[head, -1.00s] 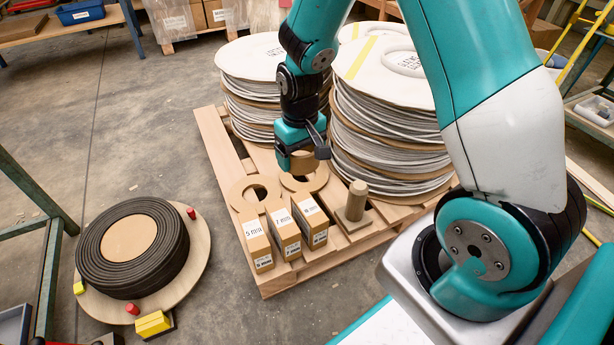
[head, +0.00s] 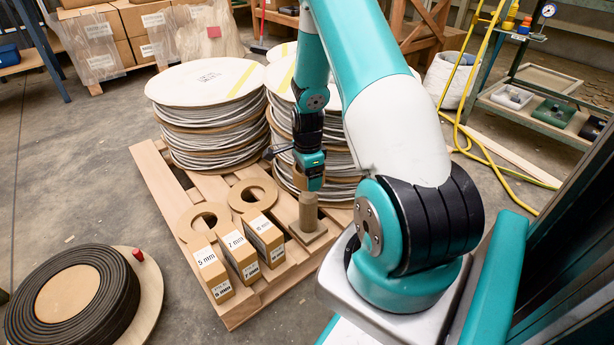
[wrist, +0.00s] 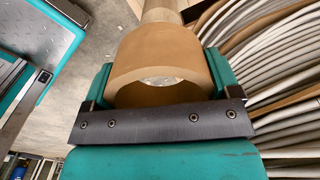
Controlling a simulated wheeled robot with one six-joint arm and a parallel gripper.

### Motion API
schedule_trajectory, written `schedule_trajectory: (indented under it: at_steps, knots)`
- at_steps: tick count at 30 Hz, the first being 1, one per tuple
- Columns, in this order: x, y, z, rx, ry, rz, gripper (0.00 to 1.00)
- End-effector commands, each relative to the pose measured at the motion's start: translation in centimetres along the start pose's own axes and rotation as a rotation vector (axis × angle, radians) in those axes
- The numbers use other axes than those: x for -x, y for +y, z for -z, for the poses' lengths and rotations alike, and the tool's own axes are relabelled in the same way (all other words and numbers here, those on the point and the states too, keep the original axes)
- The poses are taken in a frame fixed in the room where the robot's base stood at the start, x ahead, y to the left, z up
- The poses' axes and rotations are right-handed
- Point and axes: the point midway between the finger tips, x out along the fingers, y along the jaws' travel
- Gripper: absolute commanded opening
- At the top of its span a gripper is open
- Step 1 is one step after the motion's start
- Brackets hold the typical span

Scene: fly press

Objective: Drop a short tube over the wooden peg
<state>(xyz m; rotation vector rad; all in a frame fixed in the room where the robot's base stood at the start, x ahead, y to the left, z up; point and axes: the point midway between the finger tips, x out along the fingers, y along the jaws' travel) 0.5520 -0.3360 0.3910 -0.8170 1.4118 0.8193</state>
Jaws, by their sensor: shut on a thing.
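My gripper (head: 309,180) is shut on a short tan cardboard tube (head: 299,178), partly hidden by the jaw in the head view. In the wrist view the tube (wrist: 160,48) sits between the two teal jaws, its open end toward the camera. The wooden peg (head: 308,210) stands upright on a square wooden base (head: 306,232) on the pallet. The gripper and tube are just above the peg's top in the head view. Part of the peg (wrist: 162,9) shows beyond the tube in the wrist view. I cannot tell whether they touch or line up exactly.
Tall stacks of flat reels (head: 205,110) stand behind the peg, close to the gripper. Two flat cardboard rings (head: 252,188) and several labelled boxes (head: 240,255) lie to its left on the pallet (head: 150,175). A black coil (head: 110,290) lies on the floor at lower left.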

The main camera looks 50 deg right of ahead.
Motion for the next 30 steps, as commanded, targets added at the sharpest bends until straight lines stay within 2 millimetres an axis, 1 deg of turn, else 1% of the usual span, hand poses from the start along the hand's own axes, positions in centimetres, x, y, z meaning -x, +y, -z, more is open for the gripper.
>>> schedule_trajectory:
  at_steps: [5,16,22,30]
  knots:
    - [-0.9,0.0,0.1,-0.019,0.000,0.001,0.60]
    - [-4.1,0.0,0.1,-0.015,0.000,0.002,0.60]
    - [-4.7,-0.1,0.1,-0.014,0.000,0.002,0.60]
    - [-4.7,-0.1,0.1,-0.014,0.000,0.002,0.60]
